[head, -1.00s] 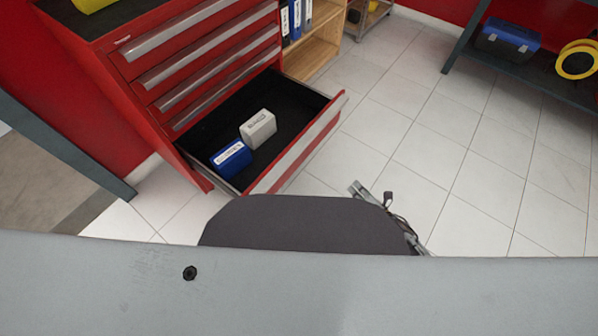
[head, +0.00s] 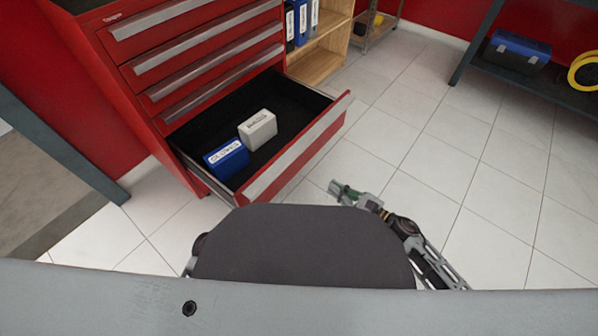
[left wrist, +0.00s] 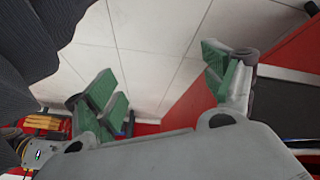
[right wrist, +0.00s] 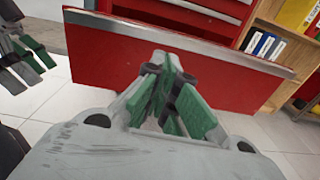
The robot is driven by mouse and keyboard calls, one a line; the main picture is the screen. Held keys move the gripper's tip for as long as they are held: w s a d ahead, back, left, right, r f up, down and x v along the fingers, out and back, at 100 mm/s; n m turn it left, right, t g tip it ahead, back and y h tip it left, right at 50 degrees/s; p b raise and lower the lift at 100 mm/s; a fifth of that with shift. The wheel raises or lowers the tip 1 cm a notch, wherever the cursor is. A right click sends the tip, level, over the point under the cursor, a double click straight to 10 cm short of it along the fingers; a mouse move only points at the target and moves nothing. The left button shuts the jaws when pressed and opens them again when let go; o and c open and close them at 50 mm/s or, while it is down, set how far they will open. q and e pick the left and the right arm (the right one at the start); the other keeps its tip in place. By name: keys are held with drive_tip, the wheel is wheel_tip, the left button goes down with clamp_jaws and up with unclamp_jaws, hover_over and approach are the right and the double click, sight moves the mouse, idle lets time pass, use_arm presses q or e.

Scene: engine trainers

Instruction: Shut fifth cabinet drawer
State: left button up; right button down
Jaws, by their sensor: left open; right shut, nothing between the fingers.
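The red cabinet (head: 135,75) stands at the upper left of the head view. Its lowest visible drawer (head: 300,150) is pulled out and holds a blue box (head: 227,160) and a whitish box (head: 258,127). The drawers above it are shut. My right gripper (head: 338,190) is shut and empty, in front of the drawer's right end. In the right wrist view its fingers (right wrist: 172,95) point at the red drawer front (right wrist: 110,55), with contact unclear. My left gripper is hidden in the head view; in the left wrist view its fingers (left wrist: 165,85) are wide apart and empty.
Wooden shelves (head: 318,55) with binders stand right of the cabinet. A dark bench (head: 540,95) with a blue toolbox (head: 518,50) is at the upper right. A grey post (head: 60,150) stands at the left. The tiled floor (head: 430,170) right of the drawer is clear.

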use_arm(q)
drive_tip(key=shift+r, duration=0.25)
use_arm(e)
drive_tip(key=shift+s+a+r+n, duration=0.2)
drive_tip(key=shift+a+n, duration=0.05)
drive_tip(key=shift+n, duration=0.15)
use_arm(q)
drive_tip(key=shift+f, duration=0.1)
use_arm(e)
drive_tip(key=shift+w+a, duration=0.1)
drive_tip(key=b, duration=0.2)
approach(292, 162)
drive_tip(key=shift+x, duration=0.95)
drive_tip(key=shift+b+x, duration=0.35)
drive_tip(key=shift+x, duration=1.65)
drive_tip(key=shift+w+a, duration=0.25)
drive_tip(key=shift+a, duration=0.1)
use_arm(q)
drive_tip(key=f, duration=0.4)
drive_tip(key=shift+w+d+t+h, duration=0.25)
drive_tip(key=shift+d+t+h, duration=0.05)
drive_tip(key=shift+d+t, duration=0.1)
use_arm(e)
drive_tip(key=shift+w+a, duration=0.1)
drive_tip(key=shift+a, duration=0.05)
